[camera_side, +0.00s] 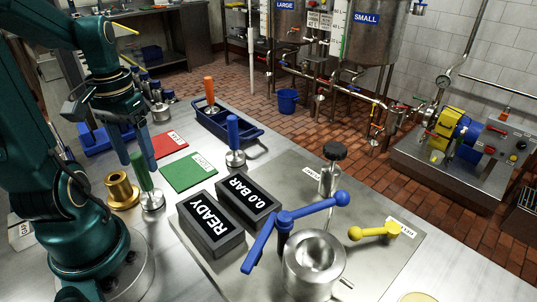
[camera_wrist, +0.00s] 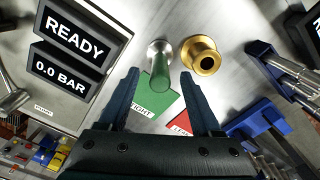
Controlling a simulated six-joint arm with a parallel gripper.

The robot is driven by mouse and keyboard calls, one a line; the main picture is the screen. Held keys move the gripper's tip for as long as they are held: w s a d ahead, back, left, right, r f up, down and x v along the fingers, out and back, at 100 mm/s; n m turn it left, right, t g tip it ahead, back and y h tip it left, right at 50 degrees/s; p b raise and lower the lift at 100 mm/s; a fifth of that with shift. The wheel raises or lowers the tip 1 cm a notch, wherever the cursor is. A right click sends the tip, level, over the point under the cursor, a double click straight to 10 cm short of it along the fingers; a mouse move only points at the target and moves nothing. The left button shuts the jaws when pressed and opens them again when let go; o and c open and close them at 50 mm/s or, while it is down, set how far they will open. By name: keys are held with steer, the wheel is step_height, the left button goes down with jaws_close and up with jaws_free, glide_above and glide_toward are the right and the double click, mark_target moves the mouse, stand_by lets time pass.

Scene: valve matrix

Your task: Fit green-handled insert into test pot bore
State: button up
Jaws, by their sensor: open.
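The green-handled insert (camera_side: 141,172) stands upright on the metal table at the left, its silver base (camera_side: 152,201) on the tabletop. In the wrist view its green handle (camera_wrist: 160,72) shows between the fingertips. My gripper (camera_side: 136,162) is open, pointing down over the handle, with a finger on either side; it shows open and empty in the wrist view (camera_wrist: 160,77). Whether a finger touches the handle is unclear. The silver test pot (camera_side: 313,265) stands at the front right with an open, bowl-like top. A blue-handled clamp arm (camera_side: 297,213) is beside its rim.
A brass flanged piece (camera_side: 121,190) stands close beside the insert. Green (camera_side: 188,172) and red (camera_side: 167,144) cards lie behind. A blue tray (camera_side: 222,122), blue-handled insert (camera_side: 235,135), display boxes (camera_side: 211,223) and yellow valve handle (camera_side: 375,231) stand around.

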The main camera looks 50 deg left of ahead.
steer(key=shift+f, duration=1.05)
jaws_close()
stand_by(0.7)
